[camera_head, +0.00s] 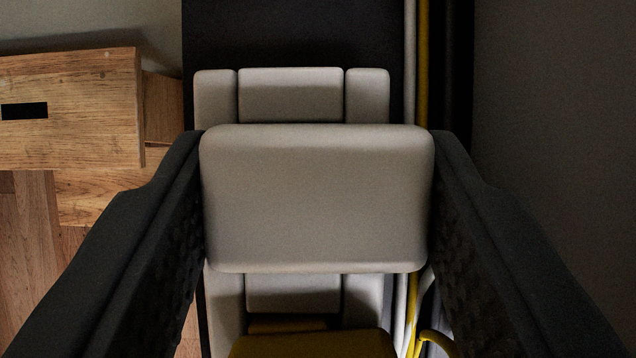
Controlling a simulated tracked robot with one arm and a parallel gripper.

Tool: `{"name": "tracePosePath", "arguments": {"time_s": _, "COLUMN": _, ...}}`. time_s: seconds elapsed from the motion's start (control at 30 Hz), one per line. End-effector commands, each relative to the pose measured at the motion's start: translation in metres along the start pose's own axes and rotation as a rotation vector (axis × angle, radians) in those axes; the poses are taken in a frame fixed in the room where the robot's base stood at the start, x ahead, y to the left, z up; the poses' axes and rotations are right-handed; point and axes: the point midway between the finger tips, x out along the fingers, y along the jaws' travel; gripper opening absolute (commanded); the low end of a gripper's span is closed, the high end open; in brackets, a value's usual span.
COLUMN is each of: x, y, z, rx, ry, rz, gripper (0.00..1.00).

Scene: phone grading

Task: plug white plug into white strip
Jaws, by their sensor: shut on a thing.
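The white plug (317,200) is a pale rounded block in the middle of the view. My gripper (318,145) is shut on it, with one dark textured finger at its left side and one at its right. The white strip (290,95) lies beyond the plug. Its pale segments show above and below the plug, and the plug covers the part between. The plug's prongs and the socket behind it are hidden. I cannot tell whether the plug touches the strip or is in it.
A yellow plug (312,346) is at the strip's lower end, at the bottom edge. White and yellow cables (422,60) run along the strip's right side. A dark panel (290,30) lies behind the strip. Wooden furniture (80,110) stands at left; a plain grey surface (560,110) is at right.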

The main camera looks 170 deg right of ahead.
Motion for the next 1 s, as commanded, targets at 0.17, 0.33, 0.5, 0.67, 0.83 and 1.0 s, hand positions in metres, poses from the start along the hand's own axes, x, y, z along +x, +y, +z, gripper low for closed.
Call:
{"name": "tracePosePath", "arguments": {"time_s": 0.17, "x": 0.004, "y": 0.000, "z": 0.005, "rx": -0.001, "ry": -0.011, "rz": 0.000, "gripper": 0.66}}
{"name": "tracePosePath", "arguments": {"time_s": 0.33, "x": 0.004, "y": -0.002, "z": 0.006, "rx": -0.002, "ry": -0.013, "rz": -0.001, "gripper": 0.72}}
{"name": "tracePosePath", "arguments": {"time_s": 0.5, "x": 0.005, "y": -0.003, "z": 0.007, "rx": -0.003, "ry": -0.015, "rz": -0.002, "gripper": 0.72}}
{"name": "tracePosePath", "arguments": {"time_s": 0.67, "x": 0.006, "y": -0.004, "z": 0.008, "rx": -0.004, "ry": -0.017, "rz": -0.002, "gripper": 0.72}}
{"name": "tracePosePath", "arguments": {"time_s": 0.83, "x": 0.003, "y": -0.004, "z": 0.008, "rx": -0.005, "ry": -0.018, "rz": -0.003, "gripper": 0.72}}
{"name": "tracePosePath", "arguments": {"time_s": 1.0, "x": -0.009, "y": -0.002, "z": 0.003, "rx": -0.004, "ry": -0.015, "rz": -0.002, "gripper": 0.72}}
